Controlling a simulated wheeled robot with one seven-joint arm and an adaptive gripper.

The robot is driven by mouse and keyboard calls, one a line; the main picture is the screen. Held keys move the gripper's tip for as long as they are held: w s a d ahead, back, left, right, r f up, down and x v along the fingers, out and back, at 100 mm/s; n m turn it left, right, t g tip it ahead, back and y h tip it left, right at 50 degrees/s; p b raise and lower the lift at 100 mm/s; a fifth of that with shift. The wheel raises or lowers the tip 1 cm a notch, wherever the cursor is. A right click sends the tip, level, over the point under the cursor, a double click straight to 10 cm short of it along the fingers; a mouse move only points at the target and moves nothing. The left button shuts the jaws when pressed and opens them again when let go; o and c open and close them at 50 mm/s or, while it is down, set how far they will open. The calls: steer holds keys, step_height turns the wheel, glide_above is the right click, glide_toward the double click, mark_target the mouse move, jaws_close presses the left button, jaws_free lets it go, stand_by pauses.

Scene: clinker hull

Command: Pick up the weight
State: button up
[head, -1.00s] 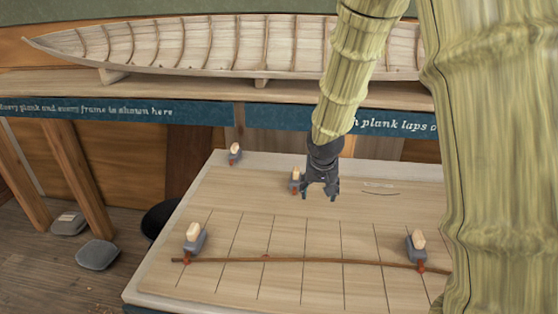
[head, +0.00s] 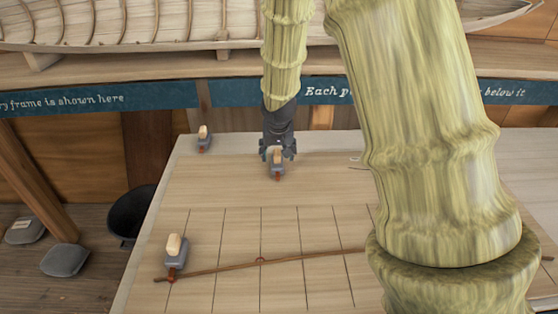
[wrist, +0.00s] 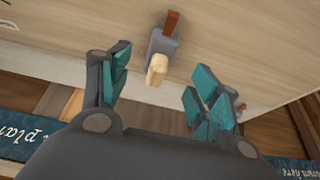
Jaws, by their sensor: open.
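A grey weight (head: 277,170) with a pale wooden knob and a red-brown tip stands upright on the wooden board (head: 330,185). In the wrist view the same weight (wrist: 163,45) lies just beyond and between the fingertips, its knob nearest me. My gripper (head: 277,152) is open, directly behind and above the weight in the head view. In the wrist view its teal finger pads (wrist: 158,78) stand apart on either side of the knob, with no clear contact. The weight's far side is hidden in the head view.
Similar weights stand at the board's back left (head: 204,140) and front left (head: 174,258). A thin brown batten (head: 220,269) crosses the board, partly hidden by my arm. A boat hull (head: 130,22) rests on the shelf behind. A dark bucket (head: 130,215) stands left of the board.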

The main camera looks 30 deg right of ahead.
mark_target(277, 154)
steer(key=w+f, duration=0.2)
steer(key=w, duration=0.1)
steer(key=shift+d+f, duration=0.1)
steer(key=shift+f, duration=0.3)
steer(key=shift+s+d+r+p, duration=0.2)
steer(key=shift+s+p, duration=0.15)
steer(key=shift+s, duration=0.15)
steer(key=shift+s+d+f, duration=0.15)
steer(key=shift+d+f, duration=0.05)
steer(key=w+f, duration=0.1)
steer(key=w+d+f+p, duration=0.1)
steer(key=shift+f, duration=0.4)
steer(key=shift+d+f+p, duration=0.1)
steer(key=shift+f+p, duration=0.25)
steer(key=shift+p, duration=0.1)
steer(key=shift+w+f, duration=0.15)
steer(key=shift+f, duration=0.15)
steer(key=shift+r, duration=0.15)
steer(key=c, duration=0.4)
jaws_close()
